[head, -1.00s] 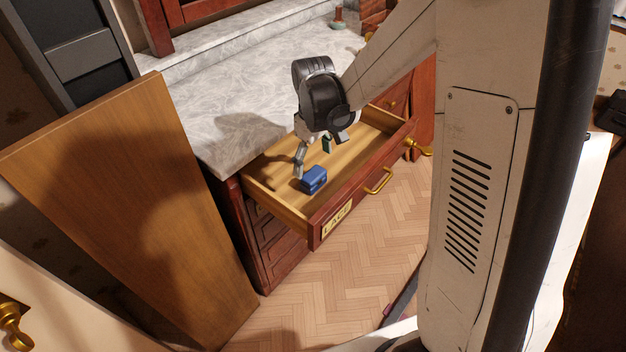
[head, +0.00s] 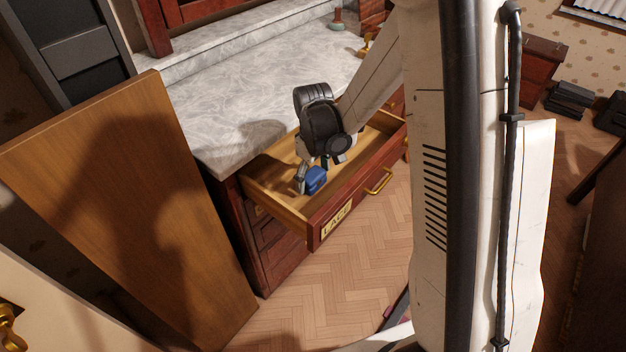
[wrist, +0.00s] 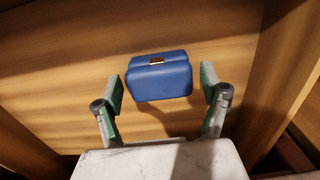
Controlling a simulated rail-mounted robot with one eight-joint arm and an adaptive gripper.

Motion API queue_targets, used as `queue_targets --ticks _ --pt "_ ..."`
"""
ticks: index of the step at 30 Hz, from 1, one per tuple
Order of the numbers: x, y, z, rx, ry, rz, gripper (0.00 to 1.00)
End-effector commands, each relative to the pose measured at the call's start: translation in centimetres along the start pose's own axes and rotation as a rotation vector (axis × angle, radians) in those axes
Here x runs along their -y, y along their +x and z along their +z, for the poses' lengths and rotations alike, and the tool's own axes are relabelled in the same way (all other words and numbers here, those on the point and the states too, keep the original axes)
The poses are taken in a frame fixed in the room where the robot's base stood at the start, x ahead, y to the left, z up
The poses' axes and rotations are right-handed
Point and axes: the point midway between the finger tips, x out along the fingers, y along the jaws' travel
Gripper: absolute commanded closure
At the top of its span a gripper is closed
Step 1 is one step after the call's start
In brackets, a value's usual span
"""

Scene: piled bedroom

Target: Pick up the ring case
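The ring case is a small blue box with a gold clasp (wrist: 160,82), lying on the wooden floor of the open drawer. In the head view the blue ring case (head: 316,180) is near the drawer's left front, partly covered by my gripper. My gripper (wrist: 164,84) is open in the wrist view, with one green-padded finger at each side of the case. A gap shows between the case and each finger, so it is not held. In the head view my gripper (head: 318,172) reaches down into the drawer.
The drawer (head: 268,192) is pulled out from a red-brown dresser with a marble top (head: 225,110). Its front carries a brass handle (head: 380,181) and a label (head: 336,226). Drawer walls stand close around my gripper. A wooden panel (head: 120,200) stands at left.

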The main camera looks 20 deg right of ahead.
Motion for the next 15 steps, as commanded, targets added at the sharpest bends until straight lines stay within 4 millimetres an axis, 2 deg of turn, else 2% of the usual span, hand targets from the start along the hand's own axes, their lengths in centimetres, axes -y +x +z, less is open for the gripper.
queue_targets --ticks 1,9,15 --pt "0.0 -0.01 0.0 0.0 0.0 0.0 0.33" --pt "0.0 -0.02 0.0 0.0 0.0 0.0 0.69" --pt "0.01 -0.03 0.0 0.0 0.0 0.0 0.7"
